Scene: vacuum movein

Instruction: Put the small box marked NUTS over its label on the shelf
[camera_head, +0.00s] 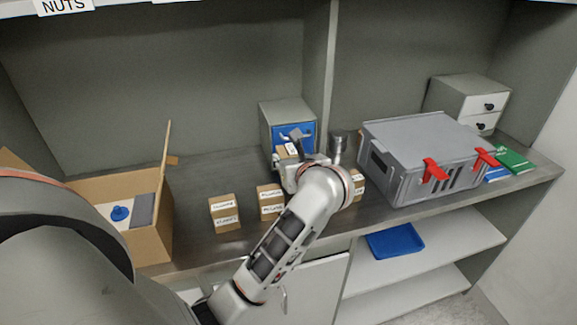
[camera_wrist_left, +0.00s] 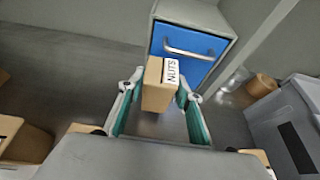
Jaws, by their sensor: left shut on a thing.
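The small brown box marked NUTS (camera_wrist_left: 156,88) sits between the green-padded fingers of my left gripper (camera_wrist_left: 160,100) in the left wrist view, its white label on the right side of its top. In the head view the box (camera_head: 283,153) shows partly behind my left gripper (camera_head: 292,165), above the counter and in front of the blue-drawer cabinet. Whether it touches the counter cannot be told. The NUTS label (camera_head: 64,5) is on the upper shelf's front edge at the top left. My right gripper is not in view.
Several small labelled boxes, including one (camera_head: 224,213), stand along the counter's front. An open carton (camera_head: 152,245) is at the left. The blue-drawer cabinet (camera_head: 287,114) stands behind the gripper. A grey case with red latches (camera_head: 420,145) is at the right. A divider (camera_head: 328,75) rises at the back.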

